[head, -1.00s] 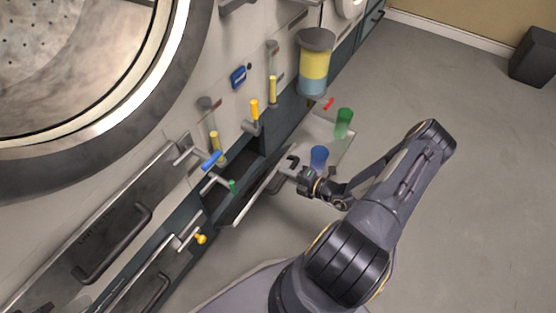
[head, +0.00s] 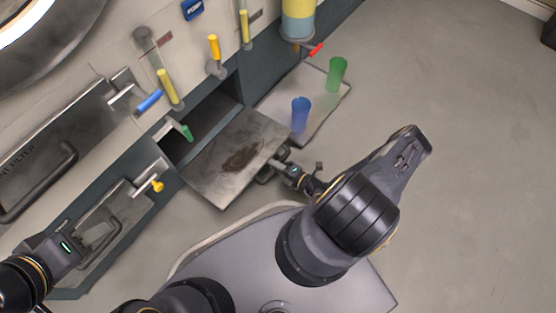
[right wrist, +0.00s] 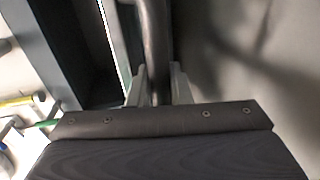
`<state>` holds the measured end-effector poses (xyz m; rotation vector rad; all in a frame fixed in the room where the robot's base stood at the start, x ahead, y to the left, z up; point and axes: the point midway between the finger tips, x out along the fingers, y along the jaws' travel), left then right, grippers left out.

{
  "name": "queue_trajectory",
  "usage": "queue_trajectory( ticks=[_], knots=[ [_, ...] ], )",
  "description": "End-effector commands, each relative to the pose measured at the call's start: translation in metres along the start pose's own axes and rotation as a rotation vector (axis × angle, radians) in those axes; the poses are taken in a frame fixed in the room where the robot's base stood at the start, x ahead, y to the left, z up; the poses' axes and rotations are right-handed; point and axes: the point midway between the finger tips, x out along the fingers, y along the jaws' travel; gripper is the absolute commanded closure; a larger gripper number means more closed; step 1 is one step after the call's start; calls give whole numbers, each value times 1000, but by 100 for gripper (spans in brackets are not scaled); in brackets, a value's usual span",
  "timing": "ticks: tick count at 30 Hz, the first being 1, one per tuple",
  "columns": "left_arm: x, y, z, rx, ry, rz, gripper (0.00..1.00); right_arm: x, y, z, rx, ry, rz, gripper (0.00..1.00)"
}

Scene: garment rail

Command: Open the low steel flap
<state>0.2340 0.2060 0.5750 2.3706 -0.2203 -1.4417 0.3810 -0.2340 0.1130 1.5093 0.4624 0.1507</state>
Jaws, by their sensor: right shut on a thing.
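The low steel flap (head: 212,180) hangs lowered outward below a dark opening (head: 205,125), with a dark brown stain on its inner face. My right gripper (head: 276,168) is at the flap's outer edge, shut on its handle. In the right wrist view the handle bar (right wrist: 155,45) runs between the two fingers of the right gripper (right wrist: 158,88). My left gripper (head: 98,236) is at lower left, in front of another steel panel (head: 118,208) with a handle; its finger gap is unclear.
A tray (head: 328,112) holding a blue cup (head: 300,114) and a green cup (head: 337,73) is beside the flap. Valves with yellow, blue and green handles stick out above the opening. Grey floor (head: 450,170) is clear at right.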

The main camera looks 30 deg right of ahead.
Motion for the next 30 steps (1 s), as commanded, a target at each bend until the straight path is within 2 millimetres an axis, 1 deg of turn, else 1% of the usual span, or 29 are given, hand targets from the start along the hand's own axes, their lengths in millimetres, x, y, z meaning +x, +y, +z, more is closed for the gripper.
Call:
queue_trajectory(
  ticks=[1,7,15,24,25,29,30],
  knots=[
    [3,-1,2,0,0,0,64,2,-8,-1,5,1,-1,100],
    [6,-3,3,0,0,0,64,7,-23,0,4,0,-1,100],
    [7,-3,4,0,0,0,64,9,-30,1,3,-1,-3,100],
    [8,-4,4,0,0,0,64,10,-32,2,2,-3,-8,100],
    [8,-4,4,0,0,0,64,10,-32,2,2,-3,-8,81],
    [8,-4,4,0,0,0,64,10,-32,2,2,-3,-7,64],
    [8,-4,4,0,0,0,64,9,-32,2,2,-3,-6,63]
  ],
)
